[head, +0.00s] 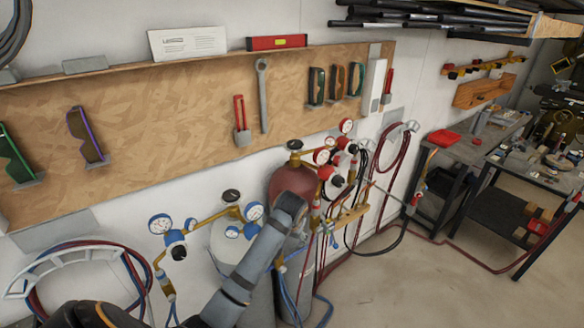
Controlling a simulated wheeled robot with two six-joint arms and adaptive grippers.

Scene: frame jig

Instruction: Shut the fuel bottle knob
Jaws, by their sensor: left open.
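The fuel bottle is most likely the dark red gas bottle (289,183), standing against the wall in the middle of the head view. Its knob (294,145) is dark on top of a brass valve; whether it is open or shut cannot be told. My left arm reaches up from the bottom left across the bottles. My left gripper (297,217) is at the arm's end, in front of the red bottle's body, below the knob and apart from it. It is open, with its fingers small and partly hidden. My right gripper is out of view.
A pale bottle (226,243) with blue-capped gauges stands left of the red one. Red-capped gauges (322,156) and hoses crowd the right side. A wooden tool board (180,115) hangs behind. A workbench (478,150) stands at right; the floor before it is mostly clear.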

